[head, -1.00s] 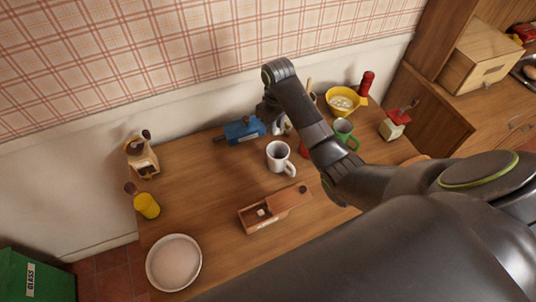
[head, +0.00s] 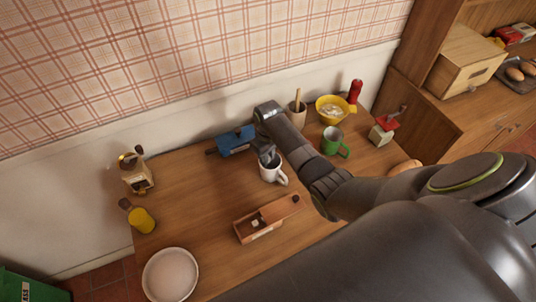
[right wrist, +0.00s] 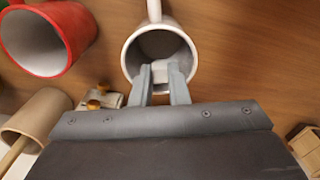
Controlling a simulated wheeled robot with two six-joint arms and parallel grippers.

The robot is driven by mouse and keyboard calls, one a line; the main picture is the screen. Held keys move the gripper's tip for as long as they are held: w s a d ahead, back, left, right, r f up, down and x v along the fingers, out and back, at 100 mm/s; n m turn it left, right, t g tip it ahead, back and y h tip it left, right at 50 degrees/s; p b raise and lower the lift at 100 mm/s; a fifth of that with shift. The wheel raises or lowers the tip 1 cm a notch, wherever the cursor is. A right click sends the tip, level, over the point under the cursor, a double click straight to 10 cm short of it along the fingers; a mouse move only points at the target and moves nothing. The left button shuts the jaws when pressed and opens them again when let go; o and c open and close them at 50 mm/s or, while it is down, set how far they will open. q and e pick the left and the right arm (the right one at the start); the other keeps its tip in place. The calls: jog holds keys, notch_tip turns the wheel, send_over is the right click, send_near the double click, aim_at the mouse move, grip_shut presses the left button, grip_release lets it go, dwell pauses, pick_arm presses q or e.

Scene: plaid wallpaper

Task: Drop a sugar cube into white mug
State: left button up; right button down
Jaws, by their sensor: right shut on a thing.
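The white mug (head: 268,172) stands upright on the table, below the blue box in the head view. My right gripper (head: 269,158) is at the mug's mouth. In the right wrist view the gripper (right wrist: 160,75) is shut on a small white sugar cube (right wrist: 160,70), and its fingertips overlap the opening of the mug (right wrist: 133,50). I cannot tell how deep the cube is. A wooden box with a slid lid (head: 243,236) holds another white cube (head: 255,223) near the front. My left gripper is not in view.
A blue box (head: 236,141) stands behind the mug. A green mug (head: 330,145), a yellow bowl (head: 325,116) and a utensil pot (head: 297,121) stand to the right. A red mug (right wrist: 70,60) is near the gripper in the right wrist view. The left table middle is clear.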

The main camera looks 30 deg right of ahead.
jog(key=shift+f, duration=0.55)
jog(key=c, duration=1.7)
grip_release()
jog(key=shift+r, duration=0.4)
notch_tip(320, 180, up, 12)
jog(key=shift+r+b, duration=0.2)
jog(key=shift+b, duration=0.35)
